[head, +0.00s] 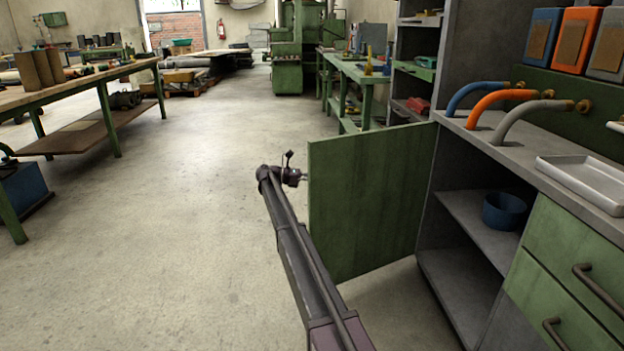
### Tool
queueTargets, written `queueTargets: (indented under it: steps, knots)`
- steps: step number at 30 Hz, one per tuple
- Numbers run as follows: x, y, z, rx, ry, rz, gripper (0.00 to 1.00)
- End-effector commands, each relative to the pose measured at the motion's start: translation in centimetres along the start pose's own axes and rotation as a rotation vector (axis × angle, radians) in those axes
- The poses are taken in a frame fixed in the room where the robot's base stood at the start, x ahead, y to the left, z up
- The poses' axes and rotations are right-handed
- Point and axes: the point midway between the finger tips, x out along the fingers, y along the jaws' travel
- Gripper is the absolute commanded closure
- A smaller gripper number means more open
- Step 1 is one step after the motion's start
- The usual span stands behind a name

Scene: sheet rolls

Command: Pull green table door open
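The green table door (368,200) stands swung out from the grey cabinet (472,165), hinged at the cabinet's far side. The cabinet's shelves show behind the opening. My gripper (300,178) is at the door's outer free edge, on the left side of the door. Its fingertips are small and partly hidden by the wrist and the door edge, so I cannot tell whether they touch the door or are open. My arm reaches up to it from the bottom of the view. No handle shows on the visible face of the door.
A blue bowl (505,210) sits on the cabinet shelf. Green drawers (570,265) with dark handles are at the right. A white tray (585,182) and three hoses are on the counter. A wooden workbench (85,85) stands at the left. The floor (170,240) between is clear.

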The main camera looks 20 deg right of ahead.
Motion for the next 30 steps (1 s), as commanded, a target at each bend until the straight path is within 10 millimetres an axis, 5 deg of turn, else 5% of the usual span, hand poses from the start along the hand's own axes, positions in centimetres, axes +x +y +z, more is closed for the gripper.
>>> queueTargets:
  steps: [11, 12, 15, 16, 24, 30]
  knots:
    - [0.5, 0.4, 0.0, 0.001, -0.001, 0.001, 1.00]
    - [0.5, 0.4, 0.0, 0.001, -0.001, 0.002, 0.76]
    - [0.3, 0.3, 0.0, 0.001, -0.001, 0.002, 0.46]
    - [0.2, 0.3, 0.0, 0.001, -0.001, 0.003, 0.43]
    - [-0.3, 0.1, 0.0, 0.001, -0.001, 0.007, 0.43]
    - [-0.8, -0.1, 0.2, -0.001, 0.001, 0.012, 1.00]
